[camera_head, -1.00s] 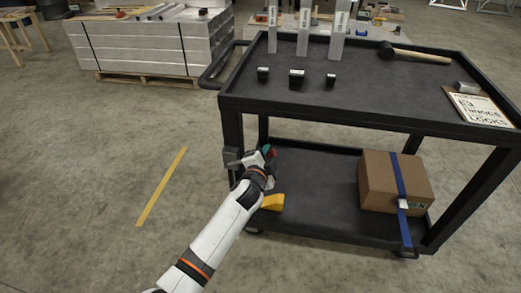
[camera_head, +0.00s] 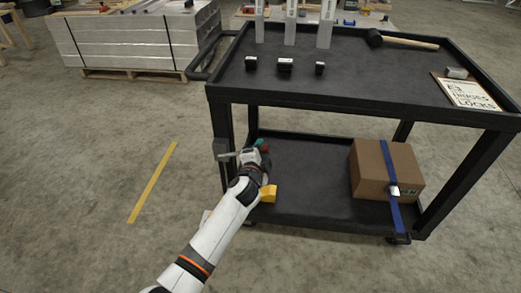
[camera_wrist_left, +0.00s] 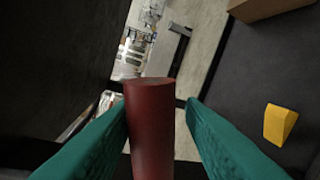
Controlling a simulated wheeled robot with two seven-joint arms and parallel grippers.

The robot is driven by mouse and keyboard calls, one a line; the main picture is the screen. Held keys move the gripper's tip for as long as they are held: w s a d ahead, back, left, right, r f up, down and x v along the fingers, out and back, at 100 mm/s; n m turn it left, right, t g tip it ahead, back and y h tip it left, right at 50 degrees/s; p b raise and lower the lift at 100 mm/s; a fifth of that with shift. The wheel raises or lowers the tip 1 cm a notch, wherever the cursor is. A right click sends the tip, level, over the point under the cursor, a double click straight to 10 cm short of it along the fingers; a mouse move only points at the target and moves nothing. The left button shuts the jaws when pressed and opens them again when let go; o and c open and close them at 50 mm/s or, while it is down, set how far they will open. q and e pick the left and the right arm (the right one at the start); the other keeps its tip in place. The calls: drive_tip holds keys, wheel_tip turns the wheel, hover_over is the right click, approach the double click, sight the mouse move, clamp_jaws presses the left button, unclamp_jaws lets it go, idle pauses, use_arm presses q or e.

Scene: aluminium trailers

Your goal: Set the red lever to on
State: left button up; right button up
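The red lever shows in the left wrist view as a dark red cylindrical grip (camera_wrist_left: 151,130) between my two teal fingers. In that view it lies close to the left finger, with a gap to the right finger. I cannot tell whether it touches the left one. My left gripper (camera_head: 259,147) is open around it, beside the front left leg of the black cart. In the head view only a small red patch shows at the fingers. The lever's base and its on and off marks cannot be made out. My right gripper is not in view.
The black cart (camera_head: 340,97) carries several small black blocks, grey upright profiles, a mallet (camera_head: 412,42) and a sign (camera_head: 466,92). Its lower shelf holds a strapped cardboard box (camera_head: 368,172) and a yellow wedge (camera_head: 268,193) near my wrist.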

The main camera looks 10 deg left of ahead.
use_arm(q)
drive_tip(key=shift+o, duration=0.5)
drive_tip(key=shift+r, duration=0.1)
drive_tip(key=shift+s, duration=0.2)
drive_tip(key=p+v, duration=0.2)
drive_tip(key=v, duration=0.9)
drive_tip(key=shift+s+p, duration=0.25)
drive_tip(key=shift+p, duration=0.15)
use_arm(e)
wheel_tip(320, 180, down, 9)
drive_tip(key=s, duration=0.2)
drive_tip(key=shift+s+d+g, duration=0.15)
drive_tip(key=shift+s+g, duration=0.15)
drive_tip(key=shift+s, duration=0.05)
